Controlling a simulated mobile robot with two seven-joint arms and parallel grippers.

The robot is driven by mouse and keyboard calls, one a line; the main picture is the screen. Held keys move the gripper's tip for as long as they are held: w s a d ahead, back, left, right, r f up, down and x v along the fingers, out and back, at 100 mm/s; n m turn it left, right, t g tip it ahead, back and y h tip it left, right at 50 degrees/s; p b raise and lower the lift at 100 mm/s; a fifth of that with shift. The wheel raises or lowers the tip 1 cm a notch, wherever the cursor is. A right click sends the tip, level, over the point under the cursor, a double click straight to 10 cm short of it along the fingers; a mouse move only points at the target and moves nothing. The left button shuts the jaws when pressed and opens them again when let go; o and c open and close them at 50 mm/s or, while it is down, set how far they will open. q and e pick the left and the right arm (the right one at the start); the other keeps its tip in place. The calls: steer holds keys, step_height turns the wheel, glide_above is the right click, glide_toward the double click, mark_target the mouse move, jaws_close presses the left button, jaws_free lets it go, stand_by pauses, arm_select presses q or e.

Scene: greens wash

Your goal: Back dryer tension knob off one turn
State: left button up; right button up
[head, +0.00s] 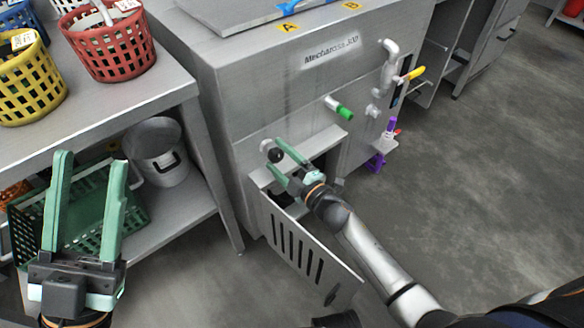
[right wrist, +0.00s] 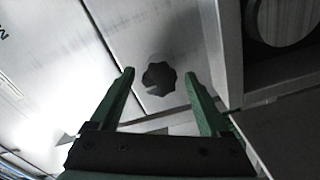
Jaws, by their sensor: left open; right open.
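The dryer tension knob (head: 275,155) is a small black knob on the front of the steel machine labelled Mechanosa 300. In the right wrist view the knob (right wrist: 159,79) is dark and lobed, with a pale notch at its left. My right gripper (head: 276,156) is open at the knob, with one green finger on each side. In the right wrist view gaps show between the fingers (right wrist: 160,75) and the knob; contact is not visible. My left gripper (head: 91,160) is open and empty, pointing up at the lower left.
A slotted panel (head: 297,245) hangs open below my right gripper. Red (head: 110,48) and yellow (head: 30,85) baskets stand on the left bench, with a metal pot (head: 157,150) below. The floor at right is clear.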

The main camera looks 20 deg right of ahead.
arm_select(q)
steer(key=shift+a+r+m+p, duration=0.2)
steer(key=shift+r+m+p, duration=0.1)
steer(key=shift+r+p, duration=1.1)
arm_select(e)
steer(key=v, duration=1.2)
